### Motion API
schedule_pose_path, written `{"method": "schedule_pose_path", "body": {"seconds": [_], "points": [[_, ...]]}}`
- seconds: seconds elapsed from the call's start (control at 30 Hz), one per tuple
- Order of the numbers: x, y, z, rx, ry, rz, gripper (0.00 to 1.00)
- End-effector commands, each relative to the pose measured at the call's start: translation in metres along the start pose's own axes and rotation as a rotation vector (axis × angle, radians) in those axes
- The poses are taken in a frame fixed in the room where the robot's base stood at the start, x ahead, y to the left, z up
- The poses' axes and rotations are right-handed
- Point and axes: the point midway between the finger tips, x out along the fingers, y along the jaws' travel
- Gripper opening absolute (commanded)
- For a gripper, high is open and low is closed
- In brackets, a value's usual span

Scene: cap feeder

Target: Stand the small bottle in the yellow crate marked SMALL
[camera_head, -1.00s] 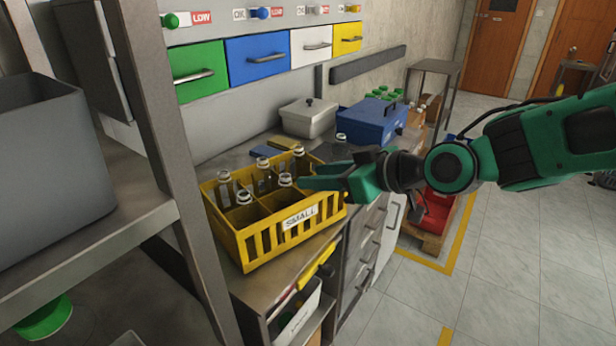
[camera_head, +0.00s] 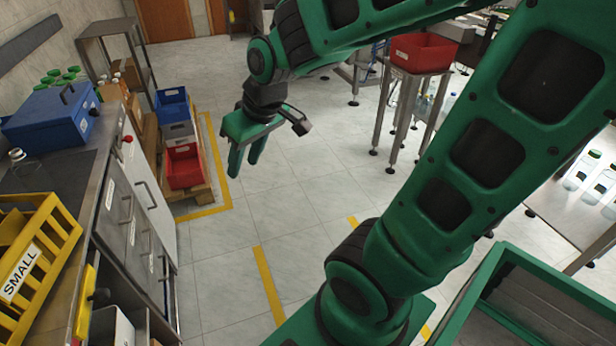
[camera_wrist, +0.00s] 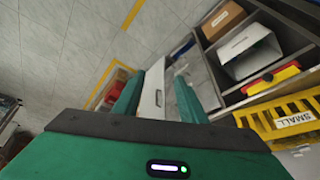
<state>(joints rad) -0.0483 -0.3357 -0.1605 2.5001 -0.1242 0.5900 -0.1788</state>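The yellow crate (camera_head: 62,235) with its white SMALL label stands on the bench at the left edge of the head view, partly cut off. It also shows at the right of the wrist view (camera_wrist: 248,122). The bottles in it are out of view. A small clear bottle (camera_head: 22,172) stands upright on the bench just beyond the crate. My gripper (camera_head: 244,168) hangs over the floor aisle, right of the bench and apart from the crate, fingers down. In the wrist view its two fingers (camera_wrist: 160,76) are apart with nothing between them.
A blue box (camera_head: 50,120) stands on the bench behind the bottle. Red (camera_head: 184,168) and blue bins sit on a pallet beyond the bench. At right, a table (camera_head: 560,195) carries clear bottles, and a stand holds a red bin (camera_head: 424,52). The aisle floor is clear.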

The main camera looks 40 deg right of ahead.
Motion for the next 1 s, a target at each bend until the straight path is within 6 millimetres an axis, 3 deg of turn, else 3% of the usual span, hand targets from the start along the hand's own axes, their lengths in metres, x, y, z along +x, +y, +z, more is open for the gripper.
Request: {"method": "schedule_pose_path", "body": {"seconds": [0.03,0.1,0.2,0.33,0.5,0.93,1.0], "points": [[-0.012,0.028,0.031,0.118,-0.059,0.046,0.38],[-0.027,0.056,0.073,0.277,-0.145,0.098,0.38],[-0.048,0.076,0.127,0.475,-0.248,0.147,0.38],[-0.065,0.082,0.171,0.646,-0.333,0.176,0.38],[-0.072,0.082,0.187,0.709,-0.365,0.185,0.38],[-0.072,0.082,0.186,0.703,-0.365,0.184,0.38],[-0.062,0.085,0.176,0.704,-0.379,0.187,0.38]]}}
